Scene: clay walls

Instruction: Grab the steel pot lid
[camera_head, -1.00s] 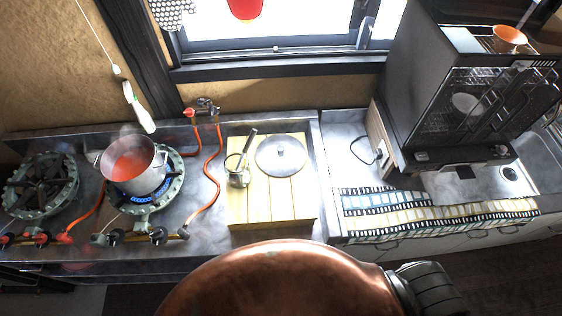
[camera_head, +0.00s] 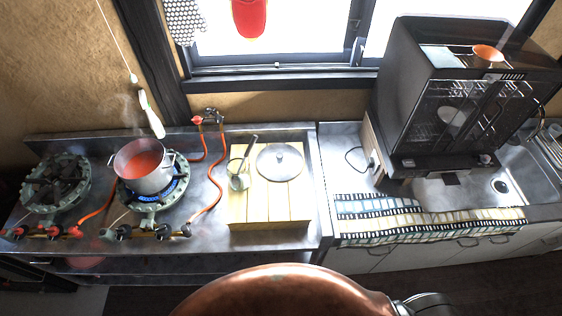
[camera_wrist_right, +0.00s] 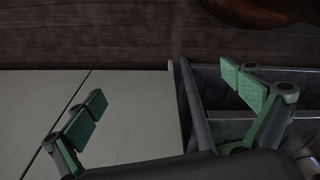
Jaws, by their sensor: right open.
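The steel pot lid (camera_head: 279,162) is a round, shiny disc with a small knob on top. It lies flat on the back right part of a yellow wooden board (camera_head: 270,208) on the counter. In the right wrist view my right gripper (camera_wrist_right: 168,98) is open and empty, with its green pads wide apart. The lid is not in that wrist view, and the right gripper does not show in the head view. My left gripper is in neither view.
A pot of red liquid (camera_head: 144,167) sits on a lit burner further left. Cabinet fronts and dark floor show in the wrist view.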

